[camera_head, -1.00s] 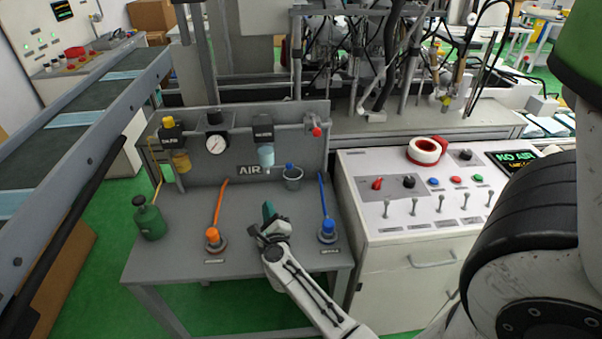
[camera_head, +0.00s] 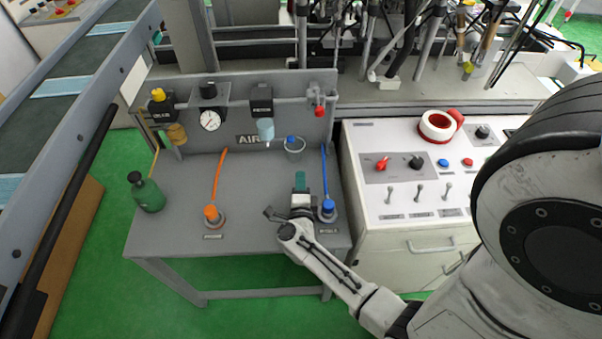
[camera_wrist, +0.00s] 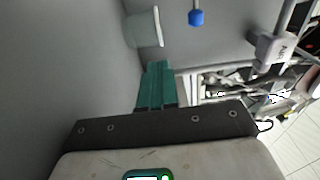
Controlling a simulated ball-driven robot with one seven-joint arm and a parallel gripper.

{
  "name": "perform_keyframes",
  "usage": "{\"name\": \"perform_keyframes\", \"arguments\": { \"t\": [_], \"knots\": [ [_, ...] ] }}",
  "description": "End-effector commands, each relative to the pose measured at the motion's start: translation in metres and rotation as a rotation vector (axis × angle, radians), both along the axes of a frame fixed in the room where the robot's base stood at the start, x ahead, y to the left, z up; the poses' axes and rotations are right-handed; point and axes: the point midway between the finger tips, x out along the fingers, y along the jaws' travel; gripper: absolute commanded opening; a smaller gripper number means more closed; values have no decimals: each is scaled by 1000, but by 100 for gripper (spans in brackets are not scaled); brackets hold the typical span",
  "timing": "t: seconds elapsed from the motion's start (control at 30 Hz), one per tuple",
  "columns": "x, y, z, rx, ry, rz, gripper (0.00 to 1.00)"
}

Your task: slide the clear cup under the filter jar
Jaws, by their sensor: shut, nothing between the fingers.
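The clear cup (camera_head: 294,151) stands upright at the back of the grey bench, near the panel. It is to the right of the filter jar (camera_head: 265,130), a pale blue bowl hanging under a dark filter head, and is not under it. My gripper (camera_head: 300,177) is shut and empty, with green fingers pointing at the panel. It is in front of the cup and apart from it. In the wrist view the cup (camera_wrist: 146,28) shows sideways beyond the shut fingertips (camera_wrist: 157,68).
A blue knob (camera_head: 328,208) with a blue hose stands close to the right of my gripper. An orange knob (camera_head: 211,213) with an orange hose stands at left, and a green bottle (camera_head: 147,193) farther left. The bench between the orange hose and cup is clear.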

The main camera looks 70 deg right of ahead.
Motion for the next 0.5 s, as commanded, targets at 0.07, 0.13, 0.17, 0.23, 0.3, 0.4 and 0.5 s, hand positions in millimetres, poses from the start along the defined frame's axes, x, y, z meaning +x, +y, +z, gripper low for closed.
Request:
{"name": "perform_keyframes", "arguments": {
  "t": [0.07, 0.13, 0.17, 0.23, 0.3, 0.4, 0.5],
  "knots": [
    [5, -15, 1, -1, -3, -2, 0],
    [10, -27, 2, -2, -3, -3, 0],
    [11, -32, 1, 0, -2, -2, 0],
    [15, -43, 1, -1, -3, -3, 0],
    [19, -53, 1, 0, -2, -2, 0],
    [23, -64, 0, 0, -2, -2, 0],
    [25, -71, 0, 1, -2, 0, 0]
  ]
}}
